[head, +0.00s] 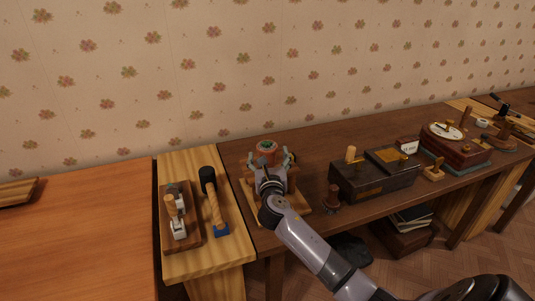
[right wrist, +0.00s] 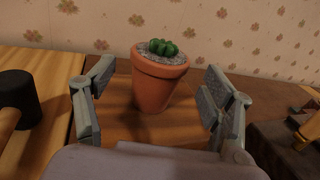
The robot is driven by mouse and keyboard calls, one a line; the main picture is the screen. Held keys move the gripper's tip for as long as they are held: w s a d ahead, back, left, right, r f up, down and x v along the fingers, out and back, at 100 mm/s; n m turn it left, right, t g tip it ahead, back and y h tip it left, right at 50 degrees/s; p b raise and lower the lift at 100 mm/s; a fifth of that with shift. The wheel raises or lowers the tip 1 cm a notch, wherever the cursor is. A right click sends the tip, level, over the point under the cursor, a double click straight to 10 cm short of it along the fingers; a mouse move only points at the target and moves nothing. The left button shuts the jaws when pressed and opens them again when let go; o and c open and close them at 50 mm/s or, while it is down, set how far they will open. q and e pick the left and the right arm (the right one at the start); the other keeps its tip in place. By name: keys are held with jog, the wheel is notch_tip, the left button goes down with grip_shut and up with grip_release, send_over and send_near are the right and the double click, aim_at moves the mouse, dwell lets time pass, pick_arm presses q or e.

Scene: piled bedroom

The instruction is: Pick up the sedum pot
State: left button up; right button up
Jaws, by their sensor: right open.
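The sedum pot is a terracotta pot with a thick rim, grey gravel and a small green succulent. In the right wrist view the pot (right wrist: 155,88) stands upright between the spread fingers, with a visible gap on each side. In the head view the pot (head: 266,147) shows just beyond my right gripper (head: 268,162), which hides its lower part. My right gripper is open and empty, and its fingers also show in the wrist view (right wrist: 157,76). My left gripper is in neither view.
A black-headed mallet (head: 212,199) and a wooden block with a plane-like tool (head: 178,215) lie to the left. The patterned wall is behind.

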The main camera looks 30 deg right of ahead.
aim_at(268, 155)
jog(key=x, duration=0.3)
jog(key=shift+w, duration=0.25)
jog(key=shift+s, duration=0.1)
jog(key=shift+r, duration=0.1)
jog(key=c, duration=1.4)
